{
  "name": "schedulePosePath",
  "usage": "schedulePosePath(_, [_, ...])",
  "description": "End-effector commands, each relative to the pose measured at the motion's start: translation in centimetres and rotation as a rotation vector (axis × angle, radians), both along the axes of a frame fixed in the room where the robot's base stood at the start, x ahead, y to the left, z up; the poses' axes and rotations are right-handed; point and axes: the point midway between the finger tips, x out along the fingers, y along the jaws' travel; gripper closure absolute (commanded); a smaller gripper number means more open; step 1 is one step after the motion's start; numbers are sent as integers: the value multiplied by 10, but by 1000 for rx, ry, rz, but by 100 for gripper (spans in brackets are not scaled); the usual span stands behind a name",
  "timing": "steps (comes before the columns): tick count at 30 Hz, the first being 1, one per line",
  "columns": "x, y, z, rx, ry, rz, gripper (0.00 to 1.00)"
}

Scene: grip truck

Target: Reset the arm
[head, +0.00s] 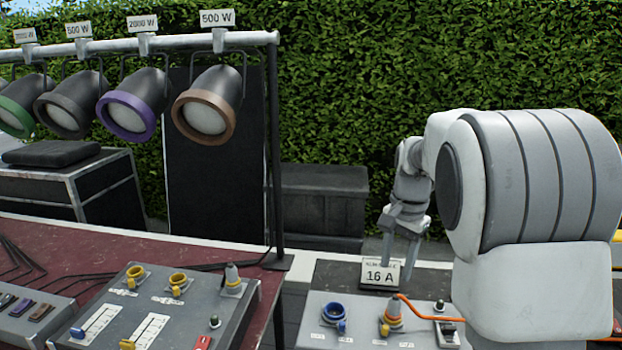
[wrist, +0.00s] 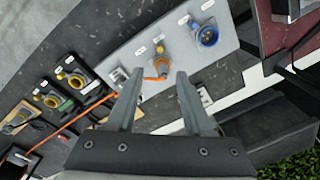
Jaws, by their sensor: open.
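My gripper (head: 402,245) hangs from my arm on the right of the head view, fingers pointing down. In the wrist view my gripper (wrist: 157,97) shows its two fingers spread apart with nothing between them. Beyond the fingertips is a light grey socket panel (wrist: 213,65). On it are a blue socket (wrist: 207,37) and an orange-grey plug (wrist: 160,68) with an orange cable. The plug also shows in the head view (head: 394,312), seated at the panel below my gripper. The gripper appears apart from the panel and plug. My arm hides the panel's right part in the head view.
A "16 A" sign (head: 380,275) stands behind the panel. To the left, a control board (head: 150,310) with yellow sockets and sliders lies on a dark red table (head: 130,250). Several lamps hang from a rail (head: 180,42). A dark case (head: 323,195) stands before the hedge.

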Motion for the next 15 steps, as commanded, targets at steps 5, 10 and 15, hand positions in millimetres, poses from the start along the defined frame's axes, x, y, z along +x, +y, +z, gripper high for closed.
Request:
schedulePosePath(5, [-40, 11, 33, 11, -73, 121, 49])
schedulePosePath(10, [-79, 21, 54, 2, -141, 243, 49])
schedulePosePath(15, [-119, 32, 68, -20, -208, 367, 49])
